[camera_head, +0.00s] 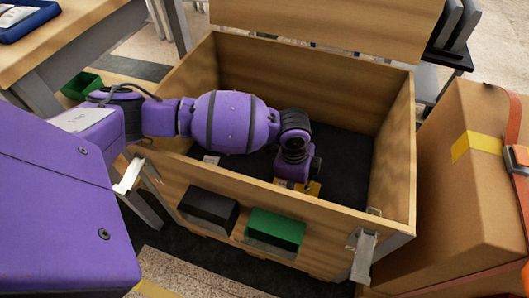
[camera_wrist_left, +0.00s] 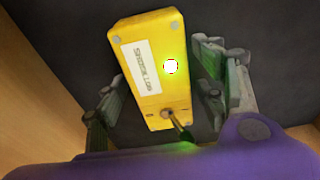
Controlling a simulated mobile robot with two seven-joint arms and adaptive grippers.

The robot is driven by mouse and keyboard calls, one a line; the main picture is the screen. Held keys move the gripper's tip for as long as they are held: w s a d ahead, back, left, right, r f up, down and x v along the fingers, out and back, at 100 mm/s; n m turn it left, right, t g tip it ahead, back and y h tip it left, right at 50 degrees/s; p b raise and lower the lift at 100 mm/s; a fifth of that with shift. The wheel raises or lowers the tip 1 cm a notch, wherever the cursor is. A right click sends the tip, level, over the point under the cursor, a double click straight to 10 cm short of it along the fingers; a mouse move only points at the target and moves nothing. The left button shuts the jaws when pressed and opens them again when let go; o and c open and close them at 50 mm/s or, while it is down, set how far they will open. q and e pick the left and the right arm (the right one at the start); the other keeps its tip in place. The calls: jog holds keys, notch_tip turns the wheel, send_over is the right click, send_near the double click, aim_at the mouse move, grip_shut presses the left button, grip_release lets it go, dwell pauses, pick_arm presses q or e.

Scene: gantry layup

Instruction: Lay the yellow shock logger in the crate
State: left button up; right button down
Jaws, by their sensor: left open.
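The yellow shock logger (camera_wrist_left: 150,35) lies on the dark floor of the wooden crate (camera_head: 394,155), its white label and a bright round light facing the left wrist camera. In the head view only a small yellow part of the logger (camera_head: 314,189) shows below my left gripper (camera_head: 298,178). My left arm reaches over the crate's left side and down into it. In the left wrist view the left gripper (camera_wrist_left: 158,82) is open, one finger on each side of the logger, with gaps visible. My right gripper is not in view.
The crate's lid (camera_head: 330,22) stands open at the back. A strapped cardboard box (camera_head: 455,190) is close on the right. A black bin (camera_head: 208,207) and a green bin (camera_head: 275,230) show at the crate's front. The crate's right floor is clear.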

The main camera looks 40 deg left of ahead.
pick_arm(q)
jog(key=shift+w+r, duration=0.1)
jog(key=shift+r, duration=0.2)
notch_tip(320, 180, up, 12)
jog(key=a+p, duration=0.1)
jog(key=p, duration=0.4)
jog(key=shift+s, duration=0.2)
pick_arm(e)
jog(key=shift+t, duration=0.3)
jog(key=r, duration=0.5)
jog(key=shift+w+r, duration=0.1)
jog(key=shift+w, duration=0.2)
pick_arm(q)
jog(key=shift+a, duration=0.1)
